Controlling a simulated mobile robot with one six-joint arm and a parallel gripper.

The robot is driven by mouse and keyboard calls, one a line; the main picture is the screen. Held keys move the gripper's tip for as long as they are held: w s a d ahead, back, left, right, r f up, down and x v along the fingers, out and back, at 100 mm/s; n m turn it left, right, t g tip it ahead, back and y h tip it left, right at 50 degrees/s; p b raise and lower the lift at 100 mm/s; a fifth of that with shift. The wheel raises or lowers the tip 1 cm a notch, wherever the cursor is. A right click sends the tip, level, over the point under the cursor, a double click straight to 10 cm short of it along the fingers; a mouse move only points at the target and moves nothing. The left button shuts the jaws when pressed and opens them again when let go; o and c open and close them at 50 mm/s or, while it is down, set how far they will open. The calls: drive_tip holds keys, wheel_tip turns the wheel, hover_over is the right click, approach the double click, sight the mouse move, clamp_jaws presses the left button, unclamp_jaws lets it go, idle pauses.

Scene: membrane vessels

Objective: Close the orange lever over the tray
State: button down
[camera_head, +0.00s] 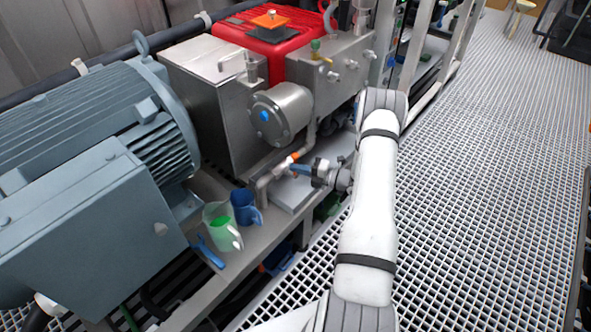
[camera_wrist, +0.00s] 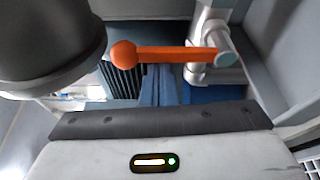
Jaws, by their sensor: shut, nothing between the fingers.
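The orange lever (camera_head: 293,157) sits on a metal valve pipe (camera_head: 264,187) below the round steel flange in the head view. In the wrist view the lever (camera_wrist: 175,54) lies nearly level, its ball end at the left and its pivot on the grey valve body at the right. My gripper (camera_head: 294,168) has its blue fingers together and empty, close beside the lever. In the wrist view the gripper's fingertips (camera_wrist: 159,72) meet the lower edge of the lever's bar; I cannot tell whether they touch. The tray (camera_head: 290,196) is pale metal, under the gripper and partly hidden.
A blue jug (camera_head: 245,208) and a clear jug with green (camera_head: 222,228) stand left of the tray. A large grey motor (camera_head: 95,160) fills the left. The steel pump housing (camera_head: 215,90) stands behind the valve. Grated floor (camera_head: 480,180) is free at the right.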

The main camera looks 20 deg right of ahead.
drive_tip(key=s+d+p, duration=0.2)
drive_tip(key=s+d, duration=0.1)
drive_tip(key=s, duration=0.5)
drive_tip(key=shift+s+d, duration=0.35)
drive_tip(key=s+a+r+n+g+h+p, duration=0.1)
drive_tip(key=s+a+r+n+g+p, duration=0.1)
drive_tip(key=a+r+n+g, duration=0.45)
drive_tip(key=s+a+r+n+g+p, duration=0.2)
drive_tip(key=s+a+r+n+p, duration=0.15)
drive_tip(key=r+n, duration=0.65)
drive_tip(key=s+a+r+n+g+h+p, duration=0.15)
drive_tip(key=a+r+n+g, duration=0.35)
drive_tip(key=r, duration=0.6)
drive_tip(key=s+a+r+n+t+h+p, duration=0.1)
drive_tip(key=s+r+n+t+h+p, duration=0.1)
drive_tip(key=s+r+n+h+p, duration=0.2)
drive_tip(key=s+a+r+n+t+h+p, duration=0.2)
drive_tip(key=s+r+n+h+p, duration=0.2)
drive_tip(key=s+r+n, duration=0.7)
wheel_tip(320, 180, up, 5)
drive_tip(key=n+h, duration=0.2)
drive_tip(key=n, duration=0.5)
drive_tip(key=shift+a+p, duration=0.15)
drive_tip(key=shift+p, duration=0.15)
